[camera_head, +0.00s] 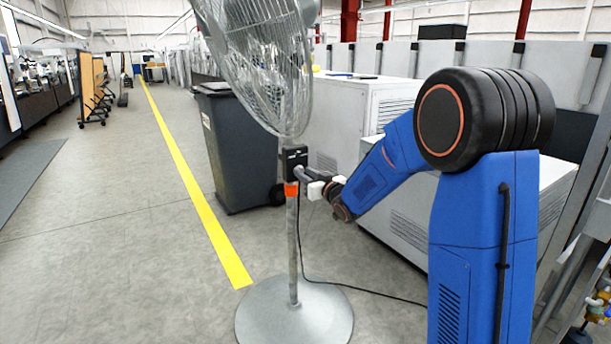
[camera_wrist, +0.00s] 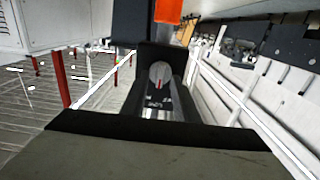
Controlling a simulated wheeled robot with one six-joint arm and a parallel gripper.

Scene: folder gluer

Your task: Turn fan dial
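The pedestal fan (camera_head: 262,60) stands in the middle of the head view, with a black control box (camera_head: 294,158) on its pole just above an orange collar (camera_head: 291,189). In the wrist view, a grey dial (camera_wrist: 159,73) with a small red mark shows near the centre, against a dark face with pale markings below it. The orange collar (camera_wrist: 168,10) is at the top there. My gripper (camera_head: 306,180) is beside the pole, close to the right side of the box. I cannot tell whether it touches the dial, and its finger gap is not clear.
A dark wheeled bin (camera_head: 235,150) stands behind the fan. White machine cabinets (camera_head: 365,105) are behind my arm. The round fan base (camera_head: 294,315) and a black cable (camera_head: 365,292) lie on the floor. Open floor lies left, with a yellow line (camera_head: 190,180).

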